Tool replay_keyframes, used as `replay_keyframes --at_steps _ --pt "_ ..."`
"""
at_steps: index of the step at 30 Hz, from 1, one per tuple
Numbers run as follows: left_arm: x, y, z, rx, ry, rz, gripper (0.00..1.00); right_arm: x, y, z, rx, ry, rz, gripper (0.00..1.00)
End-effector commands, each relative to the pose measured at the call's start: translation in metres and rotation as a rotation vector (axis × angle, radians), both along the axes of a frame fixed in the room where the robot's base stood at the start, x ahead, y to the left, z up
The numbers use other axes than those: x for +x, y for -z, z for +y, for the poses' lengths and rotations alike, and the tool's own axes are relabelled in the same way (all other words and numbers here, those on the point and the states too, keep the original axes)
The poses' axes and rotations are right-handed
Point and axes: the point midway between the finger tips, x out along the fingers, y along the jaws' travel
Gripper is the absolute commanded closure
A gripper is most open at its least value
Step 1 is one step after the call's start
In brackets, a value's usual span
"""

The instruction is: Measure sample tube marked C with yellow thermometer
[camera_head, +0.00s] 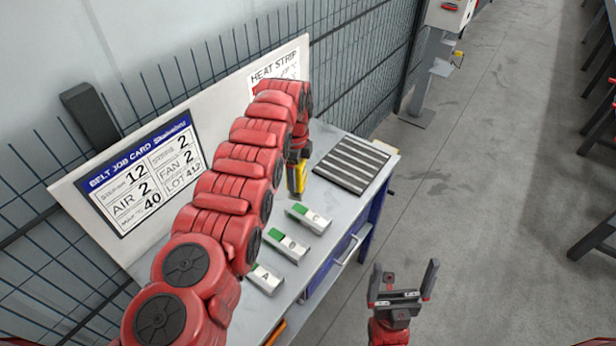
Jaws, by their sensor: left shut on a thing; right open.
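My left arm reaches across the table, and its gripper (298,156) is shut on the yellow thermometer (298,178), mostly hiding its top. The thermometer points down, just behind the farthest sample. Three pale samples with green ends lie in a row on the table: the nearest (266,281) is marked A and partly covered by my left arm, then a middle one (290,247) and a far one (314,222). The letters on the last two are too small to read surely. My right gripper (404,283) is open and empty, in front of the table's edge.
The grey table (333,213) carries a black-and-white striped mat (352,164) at its far end. A job card board (145,175) and a wire fence stand behind. A blue drawer (335,262) is below the front edge.

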Motion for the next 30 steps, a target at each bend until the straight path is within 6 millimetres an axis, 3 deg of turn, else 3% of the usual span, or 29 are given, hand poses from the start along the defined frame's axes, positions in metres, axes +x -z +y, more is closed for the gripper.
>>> replay_keyframes --at_steps 22,30 --pt "-0.010 0.010 -0.029 0.000 0.322 0.001 0.72 0.000 -0.014 0.000 0.000 0.000 0.000 0.00" --pt "-0.012 0.023 -0.032 0.000 0.362 0.000 0.72 0.000 -0.006 0.000 0.000 0.000 0.000 0.00"
